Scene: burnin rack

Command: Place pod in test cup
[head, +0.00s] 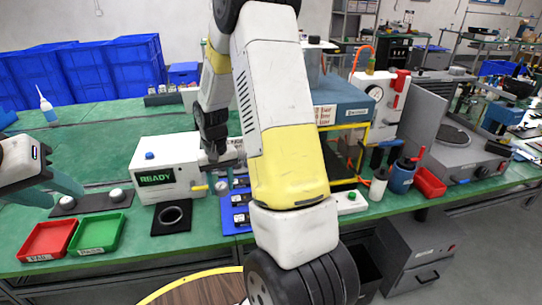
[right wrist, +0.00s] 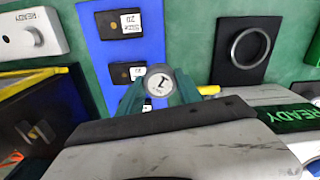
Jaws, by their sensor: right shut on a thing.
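The pod (right wrist: 159,84), round with a pale top marked "1", is between the teal fingers of my right gripper (right wrist: 160,92) in the right wrist view. The gripper is shut on it, over the right edge of the blue rack. In the head view the cup (head: 172,215) stands before the READY box and looks empty. My left gripper (head: 52,190) is open and empty at the left.
The blue rack (right wrist: 95,75) has black labelled slots. The white READY box (head: 148,187) stands behind the cup. A red tray (head: 46,241), a green tray (head: 97,233) and a dark mat (head: 88,206) with two round pale-topped pieces lie left. A yellow-framed station (head: 343,126) stands right.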

